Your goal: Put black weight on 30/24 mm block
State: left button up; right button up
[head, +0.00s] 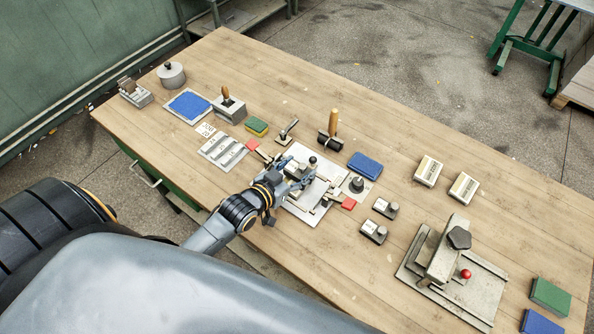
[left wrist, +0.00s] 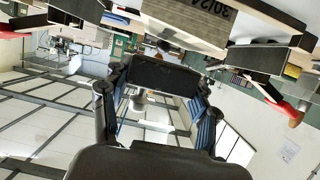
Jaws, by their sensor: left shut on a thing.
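My left gripper (head: 297,171) is over the pale fixture plate (head: 329,188) in the middle of the table. In the left wrist view a dark, flat-faced piece, which looks like the black weight (left wrist: 165,74), sits between its blue-padded fingers, and the gripper is shut on it. The grey-brown block marked 30/24 (left wrist: 190,18) shows upside down at the top of the left wrist view, just beyond the dark piece. I cannot tell whether the two touch. In the head view the gripper largely hides the held piece. My right gripper is not in view.
A grey press (head: 447,252) is at right.

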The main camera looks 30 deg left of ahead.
pick_arm(q)
jog(key=shift+f, duration=0.5)
jog(key=shift+f, duration=0.4)
jog(key=o, duration=1.7)
jog(key=shift+f, duration=0.1)
